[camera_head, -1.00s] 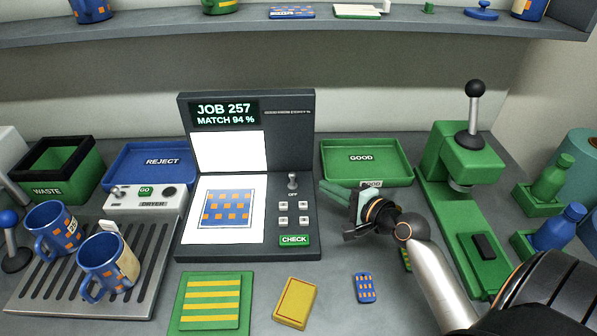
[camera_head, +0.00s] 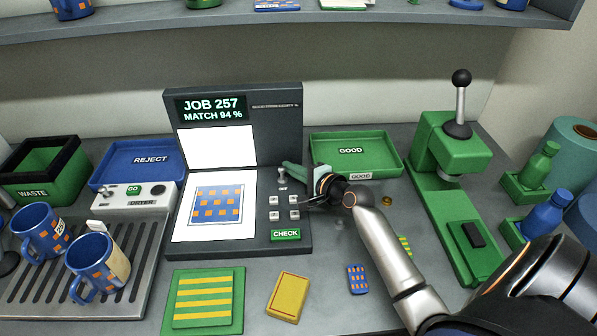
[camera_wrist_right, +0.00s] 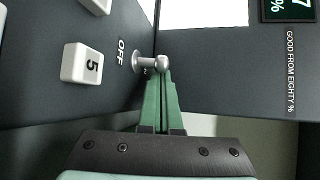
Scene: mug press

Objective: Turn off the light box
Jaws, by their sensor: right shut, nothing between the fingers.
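The light box (camera_head: 292,236) is a dark grey case in the middle of the head view. Its back panel (camera_head: 218,146) and bed glow white, and a blue sheet with orange squares (camera_head: 217,204) lies on the bed. The metal toggle switch (camera_head: 282,174) stands on its right side; its knob (camera_wrist_right: 161,63) and the OFF label (camera_wrist_right: 121,52) show in the right wrist view. My right gripper (camera_head: 288,166) is shut and empty, its green fingertips (camera_wrist_right: 158,80) right at the knob. I cannot tell whether they touch it. My left gripper is out of view.
Keys and a green CHECK button (camera_head: 286,235) sit just below the switch. The green GOOD tray (camera_head: 392,158) is behind my right arm, and a green press (camera_head: 448,196) stands farther right. A yellow box (camera_head: 288,297) lies in front.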

